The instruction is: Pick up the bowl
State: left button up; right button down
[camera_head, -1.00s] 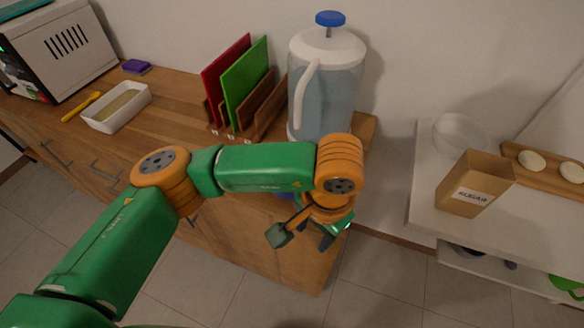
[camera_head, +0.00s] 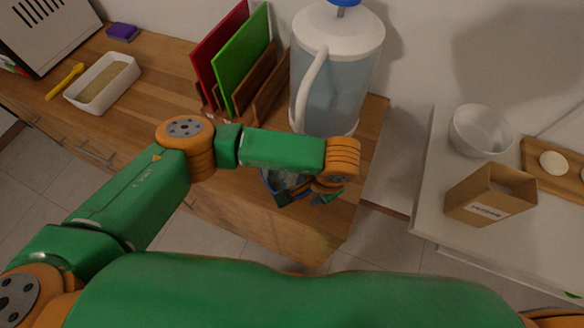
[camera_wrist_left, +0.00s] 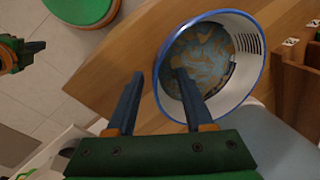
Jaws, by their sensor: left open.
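A round white bowl (camera_wrist_left: 249,45) with a blue rim and a blue-and-tan patterned inside stands on the wooden counter in the left wrist view. In the head view the bowl (camera_head: 272,181) is mostly hidden behind my left forearm. My left gripper (camera_wrist_left: 159,73) is open at the bowl's near rim. In the wrist view one finger overlaps the bowl's inside and the other is outside the rim. I cannot tell whether they touch it. In the head view the left gripper (camera_head: 305,191) is partly hidden by its wrist. Part of my right gripper (camera_wrist_left: 22,52) shows at the wrist view's left edge.
A water dispenser (camera_head: 335,75) and a rack with red and green boards (camera_head: 240,65) stand behind the gripper. A clear-white bowl (camera_head: 481,132) and a sugar box (camera_head: 488,195) are on the right counter. A white tray (camera_head: 95,102) is at left.

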pick_arm(q)
jog(key=shift+s, duration=0.1)
grip_shut()
dwell(1.2)
